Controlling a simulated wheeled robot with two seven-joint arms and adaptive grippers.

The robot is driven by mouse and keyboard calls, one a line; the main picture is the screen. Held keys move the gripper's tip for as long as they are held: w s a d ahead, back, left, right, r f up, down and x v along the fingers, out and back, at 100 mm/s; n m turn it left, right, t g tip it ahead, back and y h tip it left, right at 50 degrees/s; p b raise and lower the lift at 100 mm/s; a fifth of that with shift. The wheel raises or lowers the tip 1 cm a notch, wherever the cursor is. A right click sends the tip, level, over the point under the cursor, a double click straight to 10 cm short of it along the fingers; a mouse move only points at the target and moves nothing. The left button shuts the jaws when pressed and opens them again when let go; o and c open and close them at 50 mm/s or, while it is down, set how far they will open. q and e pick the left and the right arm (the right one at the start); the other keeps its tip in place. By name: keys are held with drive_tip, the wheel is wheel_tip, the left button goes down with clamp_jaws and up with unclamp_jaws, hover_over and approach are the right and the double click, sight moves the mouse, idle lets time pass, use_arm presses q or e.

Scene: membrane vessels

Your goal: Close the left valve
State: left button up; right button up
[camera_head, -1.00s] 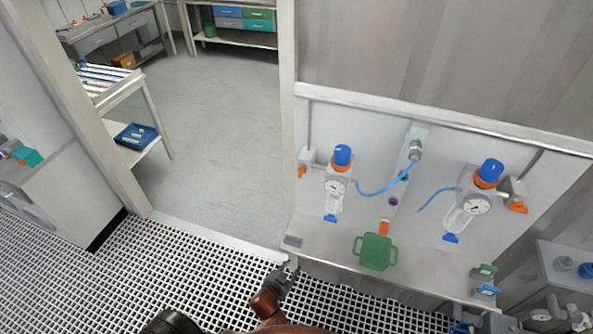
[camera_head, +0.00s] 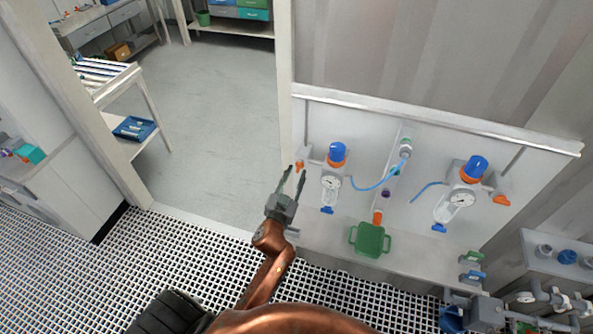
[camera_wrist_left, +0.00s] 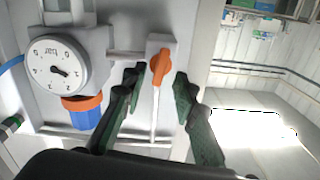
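The left valve has a small orange handle (camera_head: 300,164) on a pale body, at the left end of the wall panel beside the left gauge unit (camera_head: 331,183). In the wrist view the orange handle (camera_wrist_left: 160,66) stands upright in the picture on its white body. My left gripper (camera_head: 295,174) is open and empty, its fingers pointing up toward the valve. In the wrist view its dark green fingers (camera_wrist_left: 157,78) lie on either side of the handle's line, with gaps on both sides. I cannot tell whether the fingertips reach the handle's depth. My right gripper is not in view.
A second gauge unit with its own orange handle (camera_head: 501,200) is on the panel's right. A green container (camera_head: 370,240) is at the panel's ledge. A blue hose (camera_head: 377,182) curves between the units. A doorway with open floor (camera_head: 220,120) is left of the panel.

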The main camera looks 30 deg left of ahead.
use_arm(q)
drive_tip(key=shift+x, duration=0.9)
drive_tip(key=shift+c, duration=0.3)
clamp_jaws()
